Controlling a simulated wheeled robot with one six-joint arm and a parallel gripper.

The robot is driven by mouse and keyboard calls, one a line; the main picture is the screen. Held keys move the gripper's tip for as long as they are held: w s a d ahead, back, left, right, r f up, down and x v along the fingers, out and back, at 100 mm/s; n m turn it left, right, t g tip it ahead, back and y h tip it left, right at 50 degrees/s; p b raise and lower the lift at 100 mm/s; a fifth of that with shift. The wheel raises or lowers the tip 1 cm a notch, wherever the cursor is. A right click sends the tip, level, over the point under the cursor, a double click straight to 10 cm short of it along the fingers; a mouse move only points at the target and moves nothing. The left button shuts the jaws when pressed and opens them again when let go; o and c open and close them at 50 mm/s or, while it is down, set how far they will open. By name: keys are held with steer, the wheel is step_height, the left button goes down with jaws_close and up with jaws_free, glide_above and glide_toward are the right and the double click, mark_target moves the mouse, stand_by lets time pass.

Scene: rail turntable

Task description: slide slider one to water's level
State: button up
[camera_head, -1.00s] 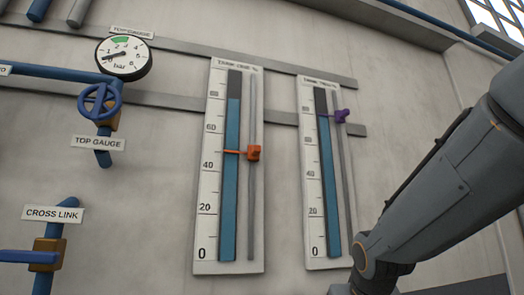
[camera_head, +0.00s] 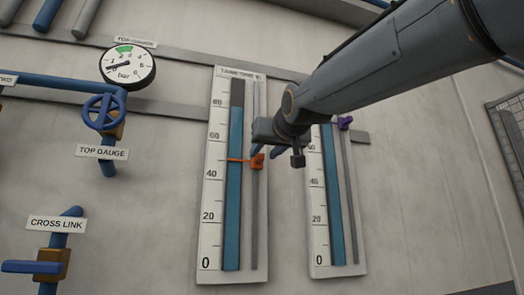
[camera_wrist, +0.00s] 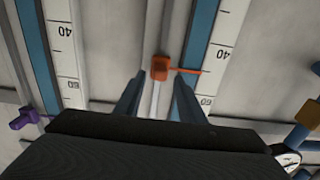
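Slider one is the orange slider (camera_head: 257,161) on the left gauge board (camera_head: 207,245), labelled tank one. Its pointer lies between the 40 and 60 marks, well below the top of the blue water column (camera_head: 234,200), which is a little under the 80 mark. My gripper (camera_head: 268,150) is just in front of this slider. In the wrist view, which is upside down, the orange slider (camera_wrist: 159,67) shows between and beyond the two spread blue fingers of my gripper (camera_wrist: 156,82). The gripper is open; I cannot tell whether a finger touches the slider.
A second gauge board (camera_head: 322,240) stands to the right, partly hidden by my arm, with a purple slider (camera_head: 345,123) high on its rail. To the left are a round pressure gauge (camera_head: 128,68), a blue handwheel (camera_head: 104,112) and a cross link valve (camera_head: 50,265).

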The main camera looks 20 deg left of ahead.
mark_target(261, 156)
steer(key=shift+p+x, duration=0.5)
steer(key=shift+x, duration=1)
jaws_close()
